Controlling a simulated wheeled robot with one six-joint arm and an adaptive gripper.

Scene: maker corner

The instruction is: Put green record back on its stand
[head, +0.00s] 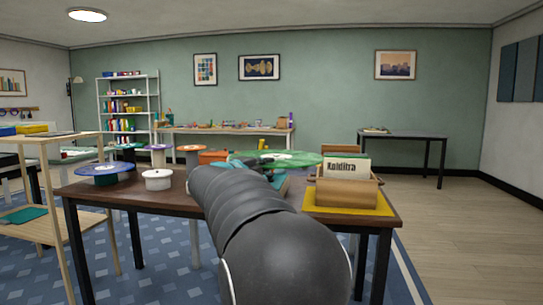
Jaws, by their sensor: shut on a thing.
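The green record (298,159) is a flat, roughly level disc beyond the end of my arm, above the right half of the brown table (180,198). My gripper (258,164) is mostly hidden behind my own arm; the little that shows is at the record's near left part, shut on it. A low white round piece (157,181), possibly a bare stand, is on the table's left half. A blue record (105,170) lies on a stand at the table's left end. Which stand belongs to the green record, I cannot tell.
A wooden record crate (345,194) with sleeves stands on a yellow mat (314,208) at the table's right. Purple (155,147) and brown (188,148) discs stand beyond the table. A wooden shelf (53,140) is at left. Open floor (465,225) is at right.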

